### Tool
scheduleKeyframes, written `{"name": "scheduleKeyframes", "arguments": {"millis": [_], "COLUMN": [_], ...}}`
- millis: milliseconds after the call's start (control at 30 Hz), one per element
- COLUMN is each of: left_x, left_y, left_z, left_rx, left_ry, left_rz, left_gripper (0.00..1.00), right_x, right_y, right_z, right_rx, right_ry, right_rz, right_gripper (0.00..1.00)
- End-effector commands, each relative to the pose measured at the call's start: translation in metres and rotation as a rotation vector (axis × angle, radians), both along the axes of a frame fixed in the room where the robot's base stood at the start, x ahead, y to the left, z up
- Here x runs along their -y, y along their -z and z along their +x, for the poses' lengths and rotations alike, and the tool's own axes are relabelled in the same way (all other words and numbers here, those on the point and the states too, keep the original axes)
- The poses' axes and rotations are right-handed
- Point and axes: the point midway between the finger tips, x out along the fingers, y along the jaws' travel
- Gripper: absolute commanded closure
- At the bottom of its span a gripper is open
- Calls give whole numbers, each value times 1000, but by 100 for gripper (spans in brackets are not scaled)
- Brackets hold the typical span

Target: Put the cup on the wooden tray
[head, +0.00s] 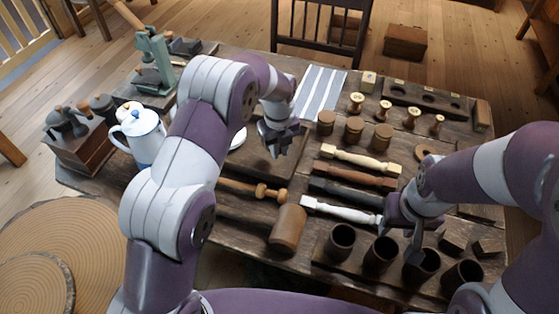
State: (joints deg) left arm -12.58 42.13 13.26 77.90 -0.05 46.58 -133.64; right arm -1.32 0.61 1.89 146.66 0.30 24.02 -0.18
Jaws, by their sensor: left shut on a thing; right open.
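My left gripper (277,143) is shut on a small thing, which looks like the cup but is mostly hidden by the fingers. It is over the flat brown wooden tray (254,167), left of the table's middle. I cannot tell if the held thing touches the tray. My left arm hides part of the tray. A white saucer (238,138) shows partly beside my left forearm. My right gripper (411,238) is open and empty, above a row of dark round pots at the front right.
A white and blue pot (142,134) and a grinder (72,125) stand at the left. Turned spindles (358,160), a mallet (287,228), several spools and the dark pots (380,254) crowd the middle and right. A striped cloth (320,92) lies at the back.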

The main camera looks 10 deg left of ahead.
Motion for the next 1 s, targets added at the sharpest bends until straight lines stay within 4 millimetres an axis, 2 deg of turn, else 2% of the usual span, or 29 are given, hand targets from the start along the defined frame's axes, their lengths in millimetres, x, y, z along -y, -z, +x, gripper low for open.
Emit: {"name": "scheduleKeyframes", "arguments": {"millis": [167,367,667,700,1000], "left_x": [10,9,9,9,9], "left_y": [13,46,49,49,45], "left_z": [-4,-5,-4,-4,-4], "left_rx": [-1,-3,0,-1,0], "left_ry": [-1,-1,-1,-1,-1], "left_rz": [0,1,0,1,0], "left_gripper": [100,100,100,73,73], "right_x": [0,0,0,0,0], "right_y": [-2,-4,-2,-2,-4], "right_z": [0,0,0,0,0], "right_rx": [-1,-1,-1,-1,-1], "right_ry": [0,0,0,0,0], "right_rz": [0,0,0,0,0], "right_gripper": [57,57,57,57,57]}}
